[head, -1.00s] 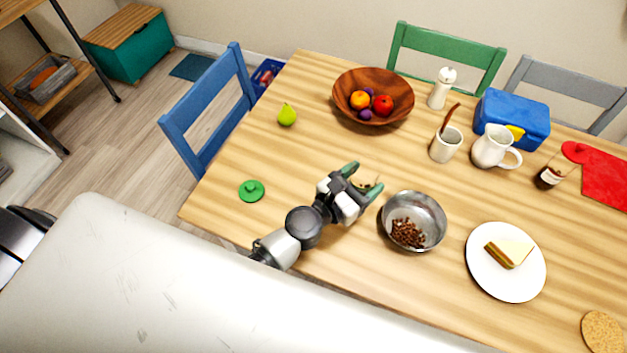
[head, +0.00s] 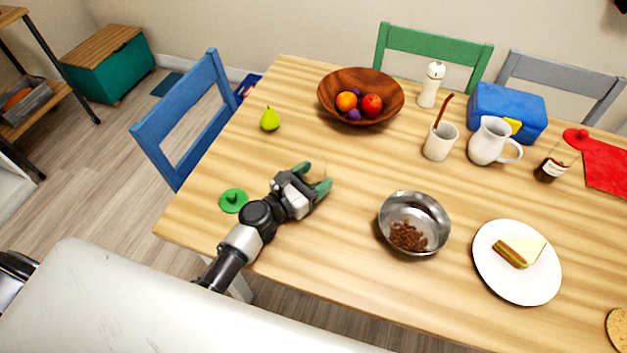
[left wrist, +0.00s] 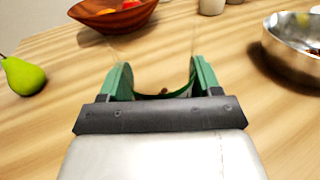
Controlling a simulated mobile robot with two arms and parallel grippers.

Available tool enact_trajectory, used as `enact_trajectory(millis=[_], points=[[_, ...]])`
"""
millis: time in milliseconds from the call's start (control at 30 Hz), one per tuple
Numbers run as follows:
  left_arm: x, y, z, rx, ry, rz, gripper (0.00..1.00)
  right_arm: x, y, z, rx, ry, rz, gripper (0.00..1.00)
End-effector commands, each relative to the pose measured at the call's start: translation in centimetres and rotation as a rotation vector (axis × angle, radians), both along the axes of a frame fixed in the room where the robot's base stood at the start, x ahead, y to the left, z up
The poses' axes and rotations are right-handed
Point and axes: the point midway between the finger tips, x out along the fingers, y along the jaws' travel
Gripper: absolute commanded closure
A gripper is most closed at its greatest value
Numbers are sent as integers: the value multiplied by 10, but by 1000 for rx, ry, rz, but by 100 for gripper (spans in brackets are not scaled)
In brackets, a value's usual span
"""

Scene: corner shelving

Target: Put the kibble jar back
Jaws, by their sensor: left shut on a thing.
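My left gripper (head: 316,177) is shut on a see-through jar (head: 319,170), mostly hidden by the green fingers in the head view. In the left wrist view the clear kibble jar (left wrist: 160,93) sits between the two fingers (left wrist: 160,78), with a little brown showing in it. The jar is over the table, left of the metal bowl; I cannot tell whether it touches the wood. A green lid with a knob (head: 233,201) lies on the table left of the gripper. The metal bowl (head: 432,207) holds brown kibble (head: 408,236). My right gripper is out of view.
A green pear (head: 270,119) and a wooden fruit bowl (head: 336,105) stand behind the gripper. A plate with a sandwich (head: 505,283) is right of the metal bowl. A cup (head: 438,146) and pitcher (head: 486,145) stand farther back. Table between gripper and metal bowl is clear.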

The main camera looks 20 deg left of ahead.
Motion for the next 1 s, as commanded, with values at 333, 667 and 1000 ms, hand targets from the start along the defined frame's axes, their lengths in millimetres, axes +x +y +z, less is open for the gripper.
enact_trajectory(millis=[333,667,1000], points=[[0,0,-3,-1,-3,1,70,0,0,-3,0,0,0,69],[0,0,-3,1,0,1,11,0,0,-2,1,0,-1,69],[-16,9,-3,1,2,2,11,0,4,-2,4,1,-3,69]])
